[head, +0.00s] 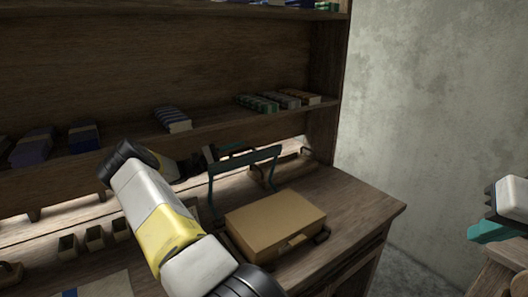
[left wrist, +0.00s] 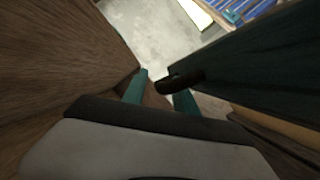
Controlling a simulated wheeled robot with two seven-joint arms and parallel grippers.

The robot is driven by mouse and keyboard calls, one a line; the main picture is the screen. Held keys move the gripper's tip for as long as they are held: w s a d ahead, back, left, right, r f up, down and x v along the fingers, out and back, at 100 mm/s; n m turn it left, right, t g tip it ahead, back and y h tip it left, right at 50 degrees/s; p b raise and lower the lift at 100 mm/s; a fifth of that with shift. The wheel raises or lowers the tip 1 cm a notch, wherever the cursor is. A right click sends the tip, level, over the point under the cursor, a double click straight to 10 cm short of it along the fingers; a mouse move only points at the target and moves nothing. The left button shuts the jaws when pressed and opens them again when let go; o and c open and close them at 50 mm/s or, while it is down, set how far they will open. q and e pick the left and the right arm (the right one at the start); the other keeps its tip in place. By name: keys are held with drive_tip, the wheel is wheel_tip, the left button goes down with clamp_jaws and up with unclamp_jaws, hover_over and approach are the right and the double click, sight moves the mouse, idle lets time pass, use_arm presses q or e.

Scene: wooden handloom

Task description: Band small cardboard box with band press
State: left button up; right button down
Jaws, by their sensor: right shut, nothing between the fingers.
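The small tan cardboard box (head: 272,215) sits on the bench in the head view, close to the front edge. The band press (head: 246,160) has a dark teal frame with a raised crossbar behind the box. My left arm reaches in beside them, and its gripper is mostly hidden behind the arm and press. In the left wrist view my left gripper (left wrist: 161,88) has its two teal fingers apart. The dark end of a handle (left wrist: 180,79) on a dark teal bar is close to the right finger; I cannot tell if they touch. My right gripper (head: 490,231) is shut and empty at the right edge.
A shelf (head: 215,133) with several small bundles (head: 173,119) runs above the bench. Small wooden compartments (head: 95,238) are left of my left arm. The bench top (head: 355,205) is clear right of the box. A plaster wall stands at the right.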

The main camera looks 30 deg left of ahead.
use_arm(q)
clamp_jaws()
idle(1.4)
